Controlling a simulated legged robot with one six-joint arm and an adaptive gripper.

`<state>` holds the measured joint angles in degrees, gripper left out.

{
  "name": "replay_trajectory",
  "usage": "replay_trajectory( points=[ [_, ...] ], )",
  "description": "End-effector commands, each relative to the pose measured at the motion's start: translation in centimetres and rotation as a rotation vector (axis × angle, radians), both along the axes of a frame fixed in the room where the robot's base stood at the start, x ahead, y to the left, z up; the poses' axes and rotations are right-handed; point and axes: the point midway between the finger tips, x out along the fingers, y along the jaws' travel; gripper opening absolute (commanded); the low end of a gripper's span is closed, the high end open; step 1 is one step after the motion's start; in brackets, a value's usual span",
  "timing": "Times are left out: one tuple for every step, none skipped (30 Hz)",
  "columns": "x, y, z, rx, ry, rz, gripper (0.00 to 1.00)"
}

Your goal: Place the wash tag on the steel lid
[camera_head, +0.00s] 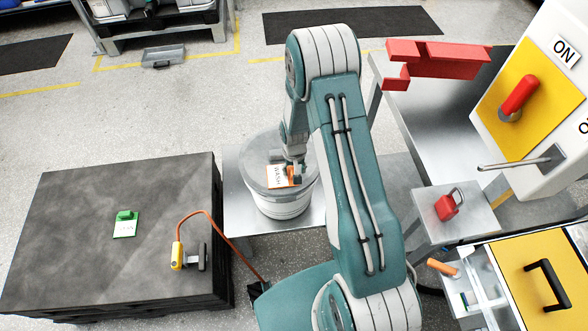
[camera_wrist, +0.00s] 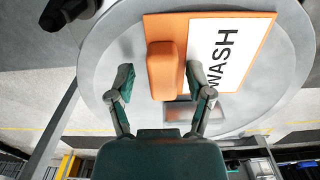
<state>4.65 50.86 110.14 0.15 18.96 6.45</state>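The wash tag (camera_head: 276,178) is an orange plate with a white WASH label and a raised orange grip block. It is over the round steel lid (camera_head: 256,165) of a pale drum (camera_head: 282,208), and looks flat on it. In the wrist view, the tag (camera_wrist: 232,50) overlaps the steel lid (camera_wrist: 110,45). My gripper (camera_head: 294,170) is at the tag's right side in the head view. In the wrist view, my gripper (camera_wrist: 160,84) is open, its fingers on either side of the block, with a clear gap at the left finger.
The drum stands on a low steel table (camera_head: 240,214). At left, a dark platform (camera_head: 70,240) holds a green tag (camera_head: 124,226) and a yellow device (camera_head: 178,256) with an orange cord. At right are a red padlock (camera_head: 447,206) and a yellow panel with a red lever (camera_head: 518,95).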

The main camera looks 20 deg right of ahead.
Motion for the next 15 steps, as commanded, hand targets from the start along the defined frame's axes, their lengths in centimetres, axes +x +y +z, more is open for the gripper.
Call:
replay_trajectory(
  points=[
    [0.0, 0.0, 0.0, 0.000, 0.000, 0.000, 0.67],
    [0.0, 0.0, 0.0, 0.000, 0.000, 0.000, 0.67],
    [0.0, 0.0, 0.0, 0.000, 0.000, 0.000, 0.67],
    [0.0, 0.0, 0.0, 0.000, 0.000, 0.000, 0.67],
    [0.0, 0.0, 0.0, 0.000, 0.000, 0.000, 0.67],
    [0.0, 0.0, 0.1, 0.000, 0.000, 0.000, 0.67],
    [0.0, 0.0, 0.2, 0.000, -0.001, 0.000, 0.67],
    [0.0, 0.0, 0.4, 0.000, -0.001, 0.000, 0.67],
    [0.1, 0.0, 0.8, 0.000, -0.002, 0.000, 0.67],
    [0.1, 0.0, 1.2, -0.001, -0.003, 0.000, 0.67],
    [0.1, 0.0, 1.6, -0.001, -0.003, 0.000, 0.67],
    [0.1, 0.0, 2.3, -0.001, -0.003, 0.000, 0.67],
    [0.1, 0.0, 2.9, 0.000, -0.005, 0.000, 0.67],
    [0.1, 0.0, 3.5, 0.000, -0.005, 0.000, 0.67],
    [0.1, 0.0, 4.4, 0.000, -0.005, 0.000, 0.67]
  ],
)
